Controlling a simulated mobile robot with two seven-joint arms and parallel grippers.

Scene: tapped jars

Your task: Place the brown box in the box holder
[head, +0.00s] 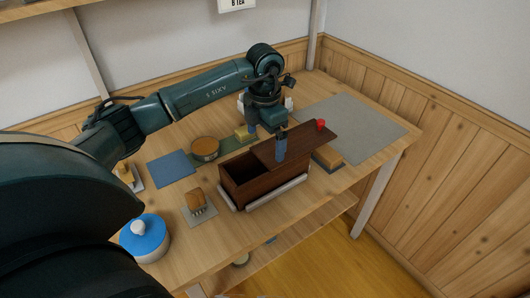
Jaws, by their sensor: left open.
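The dark brown wooden box (234,188) stands near the table's front edge, its left part open at the top. A flat dark brown lid (316,138) lies across its right part and sticks out past it to the right. Pale grey rails (276,194) run along the foot of the box and look like the box holder; how deep the box sits between them is hard to tell. My left gripper (281,150) points down at the lid, open; whether its fingers touch the lid cannot be told. My right gripper is out of view.
A tan block (327,156) lies right of the box. A round tan container (205,148), a blue mat (171,168), a small brown piece on a grey plate (200,214) and a blue-lidded jar (146,238) are to the left. A grey mat (355,122) is bare at the back right.

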